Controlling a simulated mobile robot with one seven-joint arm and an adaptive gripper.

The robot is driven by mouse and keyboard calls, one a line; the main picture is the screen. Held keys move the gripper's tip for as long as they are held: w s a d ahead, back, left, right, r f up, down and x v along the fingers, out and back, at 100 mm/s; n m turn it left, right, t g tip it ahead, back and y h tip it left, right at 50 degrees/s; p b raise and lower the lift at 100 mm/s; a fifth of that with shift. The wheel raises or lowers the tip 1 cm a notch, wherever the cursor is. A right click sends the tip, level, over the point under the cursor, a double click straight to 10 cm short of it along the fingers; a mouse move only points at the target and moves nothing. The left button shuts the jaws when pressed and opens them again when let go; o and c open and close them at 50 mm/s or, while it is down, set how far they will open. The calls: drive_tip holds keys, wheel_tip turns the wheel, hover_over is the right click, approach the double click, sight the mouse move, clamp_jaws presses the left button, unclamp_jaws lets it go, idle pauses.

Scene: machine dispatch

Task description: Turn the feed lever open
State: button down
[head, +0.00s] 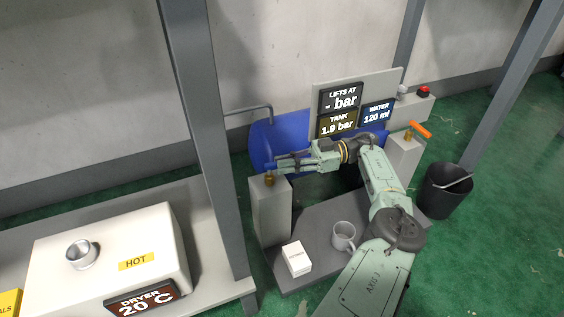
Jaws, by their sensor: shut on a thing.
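A brass valve (269,180) with a small blue lever (268,167) stands on top of the grey left post (271,212). My gripper (281,163) reaches in from the right and is shut on this blue lever. Its fingers hide most of the lever, so its exact angle cannot be told. A second valve with an orange lever (420,129) stands on the right post (403,158), apart from my gripper. No label shows which lever is the feed lever.
A blue tank (262,143) lies behind my gripper, under panels reading "TANK 1.9 bar" (337,124) and "WATER 120 ml" (377,113). A metal mug (343,236) and white box (296,259) stand on the grey base. A dark bin (446,192) stands right; a frame upright (209,150) stands left.

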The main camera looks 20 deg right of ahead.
drive_tip(key=shift+w+a, duration=0.1)
idle(0.6)
drive_tip(key=c, duration=1.6)
unclamp_jaws()
drive_tip(key=shift+o, duration=0.2)
wheel_tip(320, 180, up, 10)
drive_tip(key=shift+r, duration=0.1)
